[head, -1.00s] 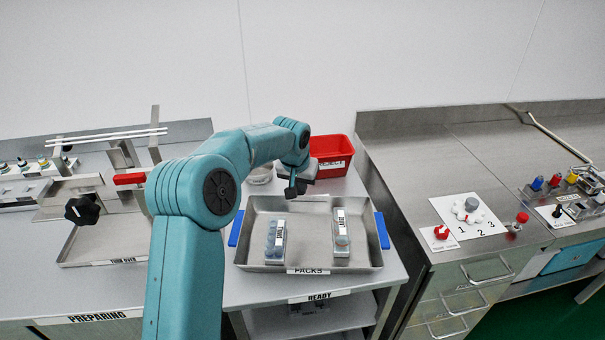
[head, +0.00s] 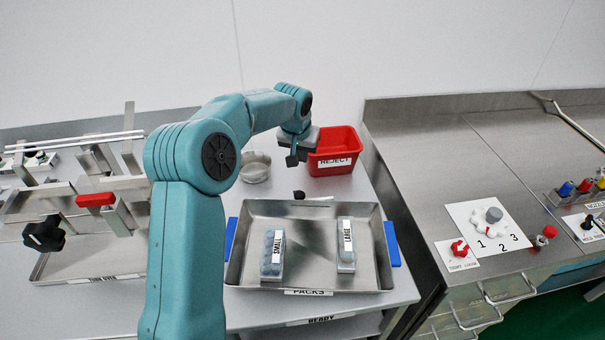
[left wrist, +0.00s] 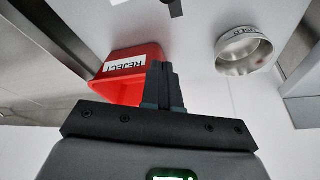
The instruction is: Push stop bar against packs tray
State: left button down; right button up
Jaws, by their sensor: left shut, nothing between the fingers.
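The packs tray (head: 308,207) is a shallow metal tray with blue side handles in the head view, labelled PACKS. It holds a SMALL pack (head: 272,255) and a LARGE pack (head: 346,245). A small black knob (head: 299,195) with a pale strip beside it shows at the tray's back edge. I cannot tell if it belongs to the stop bar. My left gripper (head: 291,160) is shut and empty, fingers down, behind the tray and left of the reject bin. Its closed fingers show in the left wrist view (left wrist: 162,85). My right gripper is out of view.
A red REJECT bin (head: 335,150) stands close to the gripper's right. A round metal bowl (head: 255,167) is to its left; it also shows in the left wrist view (left wrist: 243,52). A metal fixture (head: 100,190) with a red handle stands left. A steel counter (head: 440,160) with controls is right.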

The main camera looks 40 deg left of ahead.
pick_arm(q)
jog(key=x, duration=0.4)
jog(key=p+x, duration=0.1)
jog(key=x, duration=0.3)
jog(key=shift+d+f+p, duration=0.15)
jog(key=shift+f+p, duration=0.15)
jog(key=shift+f, duration=0.15)
jog(key=shift+s+d+f, duration=0.15)
jog(key=shift+f, duration=0.15)
jog(key=s, duration=0.1)
jog(key=s+d, duration=0.1)
jog(key=shift+s+f+p, duration=0.15)
jog(key=shift+s+p, duration=0.2)
jog(key=shift+s, duration=0.05)
jog(key=shift+s+d+f, duration=0.15)
jog(key=shift+f, duration=0.05)
jog(key=shift+s, duration=0.1)
